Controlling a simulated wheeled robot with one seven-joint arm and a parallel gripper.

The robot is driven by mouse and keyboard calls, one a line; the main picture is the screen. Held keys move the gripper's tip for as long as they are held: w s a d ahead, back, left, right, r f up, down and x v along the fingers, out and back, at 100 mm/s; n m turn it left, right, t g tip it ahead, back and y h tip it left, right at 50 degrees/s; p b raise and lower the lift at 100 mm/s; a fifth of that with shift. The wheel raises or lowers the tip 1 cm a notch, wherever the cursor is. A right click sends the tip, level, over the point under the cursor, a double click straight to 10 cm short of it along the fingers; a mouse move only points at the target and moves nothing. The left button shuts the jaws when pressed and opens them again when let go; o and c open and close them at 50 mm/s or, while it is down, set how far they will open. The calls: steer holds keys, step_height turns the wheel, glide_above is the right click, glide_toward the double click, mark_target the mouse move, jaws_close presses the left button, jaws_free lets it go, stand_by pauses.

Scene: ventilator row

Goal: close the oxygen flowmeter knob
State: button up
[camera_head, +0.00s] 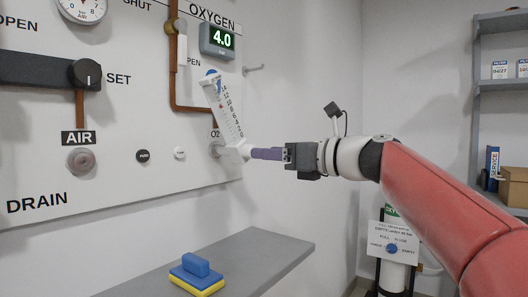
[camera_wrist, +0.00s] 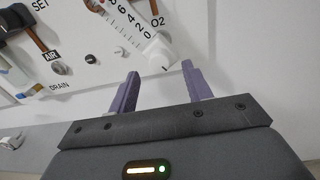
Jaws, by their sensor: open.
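The oxygen flowmeter (camera_head: 224,108) is a clear scaled tube on the white wall panel under the OXYGEN label, and it looks tilted. Its white knob (camera_head: 237,152) is at the tube's lower end, beside the grey O2 outlet. In the wrist view the white knob (camera_wrist: 159,52) lies just ahead of the fingertips, roughly between them. My gripper (camera_head: 254,153) reaches in from the right with its purple fingers close to the knob. In the wrist view my gripper (camera_wrist: 160,68) is open and empty. I cannot tell whether a finger touches the knob.
A display (camera_head: 218,41) reading 4.0 and a copper pipe (camera_head: 173,75) are above the flowmeter. The AIR outlet (camera_head: 81,160) is to the left. A grey shelf (camera_head: 225,262) below bears a blue and yellow block (camera_head: 196,274). A hook (camera_head: 254,69) sticks out near the flowmeter.

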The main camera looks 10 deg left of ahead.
steer(key=shift+x, duration=1.5)
steer(key=c, duration=1)
steer(key=shift+o, duration=0.2)
